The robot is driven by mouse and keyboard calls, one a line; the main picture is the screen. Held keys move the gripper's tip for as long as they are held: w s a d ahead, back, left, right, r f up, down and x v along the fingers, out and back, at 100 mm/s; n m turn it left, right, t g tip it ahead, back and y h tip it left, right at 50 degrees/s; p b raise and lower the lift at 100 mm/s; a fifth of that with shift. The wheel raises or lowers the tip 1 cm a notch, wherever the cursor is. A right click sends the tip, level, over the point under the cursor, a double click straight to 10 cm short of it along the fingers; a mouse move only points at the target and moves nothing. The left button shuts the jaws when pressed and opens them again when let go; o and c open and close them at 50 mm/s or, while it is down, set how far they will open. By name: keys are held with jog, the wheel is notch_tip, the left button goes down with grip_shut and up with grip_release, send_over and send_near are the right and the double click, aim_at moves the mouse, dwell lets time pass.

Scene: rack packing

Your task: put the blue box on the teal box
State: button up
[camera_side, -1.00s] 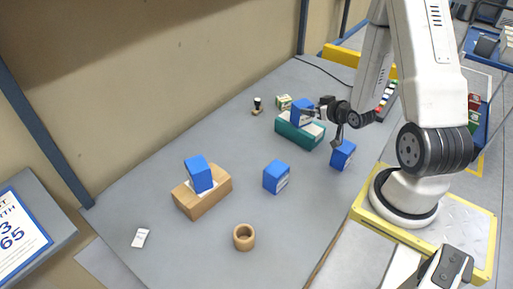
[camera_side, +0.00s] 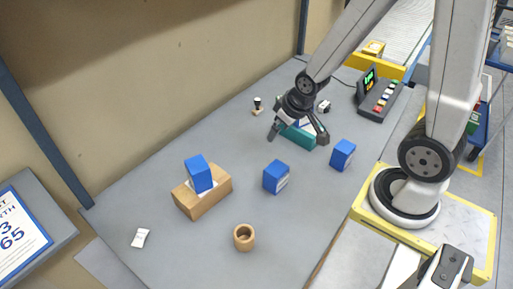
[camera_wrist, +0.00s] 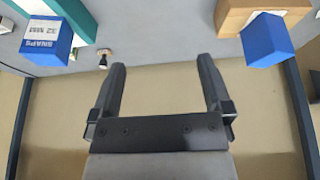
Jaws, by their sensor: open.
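The teal box (camera_side: 302,140) lies on the grey table, partly hidden behind my gripper in the side view. A blue box (camera_wrist: 48,42) with a white label appears at the upper left of the wrist view, with part of the teal box (camera_wrist: 83,18) against it. In the side view my gripper mostly covers this blue box, so its exact seat on the teal box cannot be told. My gripper (camera_side: 296,139) is open, in front of the teal box in that picture. In the wrist view the gap between its fingers (camera_wrist: 162,65) is empty.
Other blue boxes stand on the table (camera_side: 276,177) and nearer my base (camera_side: 342,154). Another blue box (camera_side: 199,174) sits tilted on a wooden block (camera_side: 205,199). A wooden ring (camera_side: 244,238), a stamp (camera_side: 257,106) and a control panel (camera_side: 380,100) are also around.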

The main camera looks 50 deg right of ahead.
jog(key=s+a+r+g, duration=0.2)
jog(key=s+a, duration=0.1)
jog(key=a, duration=0.2)
jog(key=shift+s+n+y, duration=0.15)
jog(key=shift+n+y, duration=0.25)
